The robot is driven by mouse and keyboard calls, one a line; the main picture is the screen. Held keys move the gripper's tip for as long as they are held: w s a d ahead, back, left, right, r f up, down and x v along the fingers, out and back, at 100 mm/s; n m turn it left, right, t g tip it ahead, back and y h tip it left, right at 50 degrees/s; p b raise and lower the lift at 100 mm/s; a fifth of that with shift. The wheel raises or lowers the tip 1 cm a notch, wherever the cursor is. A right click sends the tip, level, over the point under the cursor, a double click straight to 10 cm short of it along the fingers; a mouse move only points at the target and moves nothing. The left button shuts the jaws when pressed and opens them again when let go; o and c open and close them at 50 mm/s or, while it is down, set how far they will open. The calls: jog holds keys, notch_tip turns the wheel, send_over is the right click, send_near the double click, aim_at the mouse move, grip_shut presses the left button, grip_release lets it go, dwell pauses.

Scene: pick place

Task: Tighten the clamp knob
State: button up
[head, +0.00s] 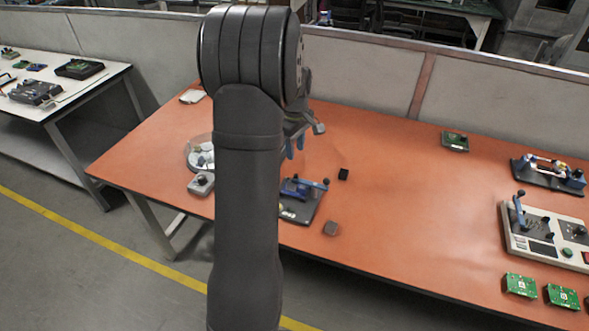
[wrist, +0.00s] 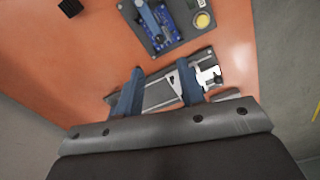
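A clamp fixture (head: 297,212) with a dark base and a blue clamp stands right of my arm near the table's front edge. A dark knob (head: 326,182) shows at the end of its blue part. The arm partly hides the fixture's left side. In the wrist view the fixture (wrist: 180,37) is cut off at the top. My gripper (head: 295,147) hangs behind the fixture, apart from it. In the wrist view its blue fingers (wrist: 158,87) are spread.
A round dish (head: 193,157) and a grey knobbed box (head: 201,188) are left of my arm. The orange table (head: 400,210) is clear toward the control panel (head: 520,243) and green boards (head: 520,285).

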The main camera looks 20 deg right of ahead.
aim_at(295, 175)
notch_tip(295, 175, down, 10)
jog(key=shift+r, duration=0.15)
jog(key=shift+c, duration=0.5)
